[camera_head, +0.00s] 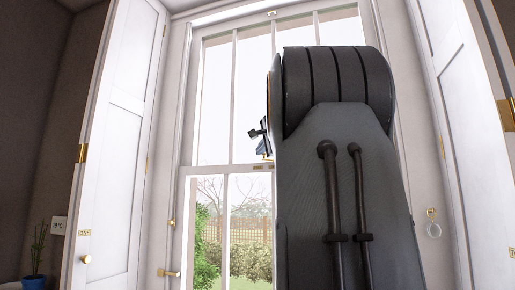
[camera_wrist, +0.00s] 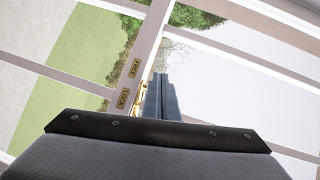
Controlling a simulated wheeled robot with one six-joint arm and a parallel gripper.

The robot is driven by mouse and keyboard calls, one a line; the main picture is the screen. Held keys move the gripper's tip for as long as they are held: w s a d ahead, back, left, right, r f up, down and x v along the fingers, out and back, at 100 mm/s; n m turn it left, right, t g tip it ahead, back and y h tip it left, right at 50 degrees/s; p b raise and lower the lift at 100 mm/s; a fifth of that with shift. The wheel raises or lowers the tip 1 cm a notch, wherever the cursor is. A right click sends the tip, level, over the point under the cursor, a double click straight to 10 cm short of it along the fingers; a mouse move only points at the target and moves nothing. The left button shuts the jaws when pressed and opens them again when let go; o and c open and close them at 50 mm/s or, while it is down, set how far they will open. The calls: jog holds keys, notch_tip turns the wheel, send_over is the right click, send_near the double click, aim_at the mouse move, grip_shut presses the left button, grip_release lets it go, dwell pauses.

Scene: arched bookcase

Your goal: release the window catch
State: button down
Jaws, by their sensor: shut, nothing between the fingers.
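The plates read FREE (camera_wrist: 134,67) and LOCK (camera_wrist: 123,98). In the wrist view my gripper (camera_wrist: 160,80) is shut and empty, its fingertips just beside the catch. I cannot tell whether they touch it. In the head view the tall sash window (camera_head: 232,110) stands ahead. My gripper (camera_head: 262,140) shows there at the left edge of my arm, near the meeting rail. My arm hides much of the window's right side.
White panelled shutters stand open at the left (camera_head: 120,140) and right (camera_head: 455,130). A brass lever (camera_head: 169,272) sits low on the left frame. A plant in a blue pot (camera_head: 35,280) stands at the lower left.

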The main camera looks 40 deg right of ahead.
jog(key=shift+w+p, duration=0.45)
jog(key=shift+w, duration=0.55)
jog(key=shift+s, duration=0.1)
dwell(0.6)
jog(key=s+a+r+b, duration=0.2)
jog(key=s+a+b, duration=0.1)
jog(key=s+a, duration=0.4)
jog(key=a, duration=0.3)
jog(key=shift+a+b, duration=0.35)
jog(key=shift+a, duration=0.05)
jog(key=shift+r, duration=0.1)
